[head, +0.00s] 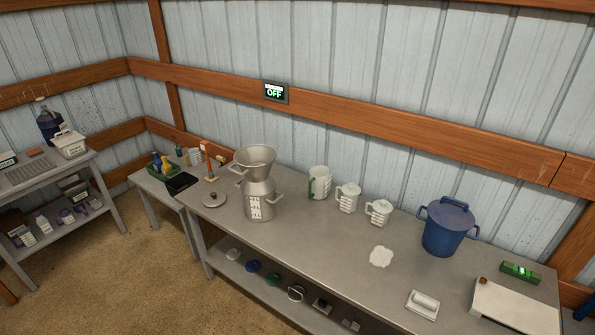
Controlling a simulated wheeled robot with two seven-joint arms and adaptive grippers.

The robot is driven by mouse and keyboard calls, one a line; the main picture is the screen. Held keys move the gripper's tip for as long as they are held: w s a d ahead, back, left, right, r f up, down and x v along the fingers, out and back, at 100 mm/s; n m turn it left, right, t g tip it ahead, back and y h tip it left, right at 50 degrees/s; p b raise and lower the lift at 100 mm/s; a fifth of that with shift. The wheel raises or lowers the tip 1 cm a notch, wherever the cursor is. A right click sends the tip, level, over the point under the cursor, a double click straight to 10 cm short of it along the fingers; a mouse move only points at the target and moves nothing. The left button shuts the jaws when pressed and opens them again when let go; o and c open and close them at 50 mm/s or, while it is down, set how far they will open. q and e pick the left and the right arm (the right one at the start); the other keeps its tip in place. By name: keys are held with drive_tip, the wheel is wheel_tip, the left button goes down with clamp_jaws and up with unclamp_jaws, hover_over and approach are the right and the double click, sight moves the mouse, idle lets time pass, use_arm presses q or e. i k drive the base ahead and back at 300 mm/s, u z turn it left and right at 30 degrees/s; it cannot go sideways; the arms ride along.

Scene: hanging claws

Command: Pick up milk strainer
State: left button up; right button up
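The milk strainer (255,157) looks to be the wide, grey metal funnel-shaped bowl with a side handle. It sits upright on top of a metal milk can (260,199) on the left part of the long grey table. The can has side handles and a white label. The strainer's lower end is hidden where it meets the can. Neither of my grippers is in the head view.
On the table (330,235) are a round metal lid (214,199), several pale jugs (347,197), a blue lidded bucket (446,228), a white patch (381,256) and a white-handled block (422,304). A side bench (152,184) adjoins at left.

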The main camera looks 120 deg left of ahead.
sight(255, 161)
drive_tip(key=u, duration=3.85)
